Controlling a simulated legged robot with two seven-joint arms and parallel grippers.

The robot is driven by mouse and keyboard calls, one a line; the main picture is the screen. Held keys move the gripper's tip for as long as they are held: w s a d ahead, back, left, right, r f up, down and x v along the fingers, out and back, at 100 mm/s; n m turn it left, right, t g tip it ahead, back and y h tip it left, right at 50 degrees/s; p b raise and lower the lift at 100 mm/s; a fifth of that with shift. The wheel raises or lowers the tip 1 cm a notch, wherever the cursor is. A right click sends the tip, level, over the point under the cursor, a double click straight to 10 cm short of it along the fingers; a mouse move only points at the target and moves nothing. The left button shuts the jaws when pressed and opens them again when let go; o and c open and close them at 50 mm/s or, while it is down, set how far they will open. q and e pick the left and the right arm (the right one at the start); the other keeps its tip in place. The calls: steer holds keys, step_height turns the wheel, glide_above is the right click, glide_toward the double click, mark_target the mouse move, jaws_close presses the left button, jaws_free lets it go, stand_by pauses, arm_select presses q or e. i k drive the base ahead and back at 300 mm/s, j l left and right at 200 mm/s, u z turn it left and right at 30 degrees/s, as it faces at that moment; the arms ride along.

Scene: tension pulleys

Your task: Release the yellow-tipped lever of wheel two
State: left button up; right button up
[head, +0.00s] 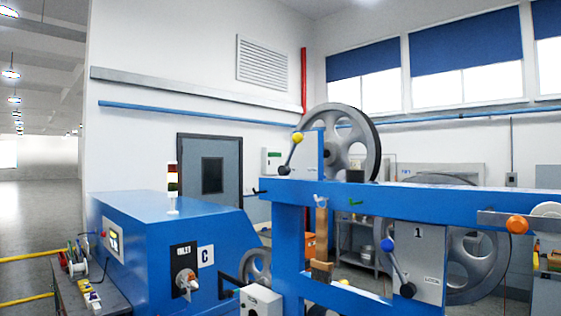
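A lever (291,154) with a yellow tip (284,170) is mounted on a blue upright by the large upper grey wheel (368,128). Neither of my grippers is in view.
A blue beam (400,201) runs across below the wheel. A plate (418,262) marked 1 carries a blue-tipped lever (398,268), with another wheel (470,262) behind it. An orange knob (517,224) is at right. A blue cabinet (150,240) stands at left.

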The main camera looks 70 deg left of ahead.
mark_target(283, 170)
steer(key=u, duration=2.2)
